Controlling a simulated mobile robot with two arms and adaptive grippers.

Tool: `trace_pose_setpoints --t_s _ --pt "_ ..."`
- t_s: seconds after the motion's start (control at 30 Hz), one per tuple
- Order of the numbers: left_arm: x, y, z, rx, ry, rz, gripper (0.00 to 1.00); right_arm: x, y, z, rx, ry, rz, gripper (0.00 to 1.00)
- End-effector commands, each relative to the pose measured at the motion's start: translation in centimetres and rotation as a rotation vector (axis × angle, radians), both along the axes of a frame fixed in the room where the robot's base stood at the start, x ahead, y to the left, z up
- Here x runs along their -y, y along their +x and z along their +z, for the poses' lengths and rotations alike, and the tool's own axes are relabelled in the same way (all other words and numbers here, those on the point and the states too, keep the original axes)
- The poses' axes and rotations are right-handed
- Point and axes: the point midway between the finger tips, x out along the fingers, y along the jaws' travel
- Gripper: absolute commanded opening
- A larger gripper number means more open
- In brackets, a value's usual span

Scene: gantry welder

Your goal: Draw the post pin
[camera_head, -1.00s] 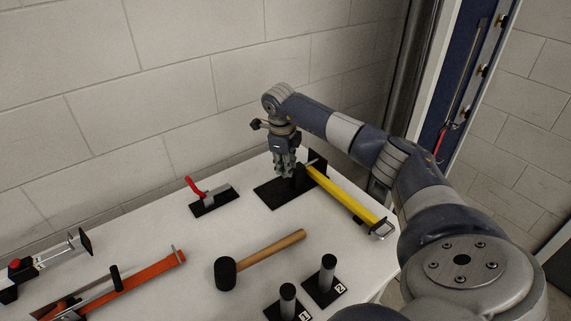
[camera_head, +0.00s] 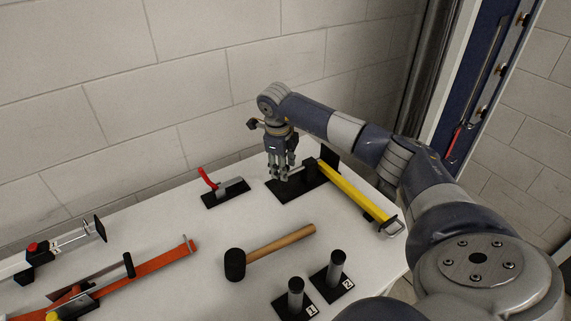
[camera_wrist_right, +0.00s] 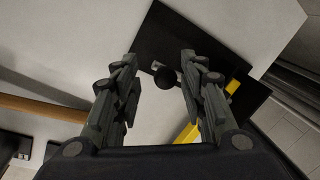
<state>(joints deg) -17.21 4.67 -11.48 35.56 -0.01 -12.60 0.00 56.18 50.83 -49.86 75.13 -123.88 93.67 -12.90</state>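A black base plate (camera_head: 312,190) with an upright black plate lies near the far right of the table. A light metal rod (camera_head: 297,171) shows above it beside my fingers; it may be the post pin. My right gripper (camera_head: 282,177) points down over the plate's left part. In the right wrist view a round black knob (camera_wrist_right: 165,79) with a short light metal piece lies between my spread fingers (camera_wrist_right: 158,72), with visible gaps on both sides. The gripper looks open and empty. How deep the fingers sit around the knob cannot be told. My left gripper is not in view.
A yellow bar (camera_head: 352,191) lies right of the plate. A red-handled clamp (camera_head: 225,192) stands to the left. A mallet (camera_head: 268,250) and two numbered black posts (camera_head: 296,297) (camera_head: 336,270) are nearer. Orange and white tools (camera_head: 140,271) (camera_head: 60,247) lie left. Bare table surrounds the mallet.

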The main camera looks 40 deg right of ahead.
Motion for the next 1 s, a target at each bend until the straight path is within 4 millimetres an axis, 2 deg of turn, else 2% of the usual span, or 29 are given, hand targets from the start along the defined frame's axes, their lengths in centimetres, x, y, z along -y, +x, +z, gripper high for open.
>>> trace_pose_setpoints --t_s 0.27,0.37,0.47,0.8,1.0 --pt "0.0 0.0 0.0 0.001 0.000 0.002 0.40 0.2 -0.1 0.1 -0.001 -0.003 -0.003 0.40" --pt "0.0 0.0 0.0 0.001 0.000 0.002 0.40 0.1 -0.1 0.7 0.000 -0.003 -0.003 0.40" --pt "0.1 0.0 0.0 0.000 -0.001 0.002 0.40 -0.2 -0.1 2.2 0.002 -0.003 -0.003 0.40" --pt "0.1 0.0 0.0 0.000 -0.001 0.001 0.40 -1.5 -0.7 9.1 0.003 -0.003 -0.001 0.40" --pt "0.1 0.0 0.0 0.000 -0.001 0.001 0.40 -2.0 -1.0 11.4 0.001 -0.003 0.000 0.40"
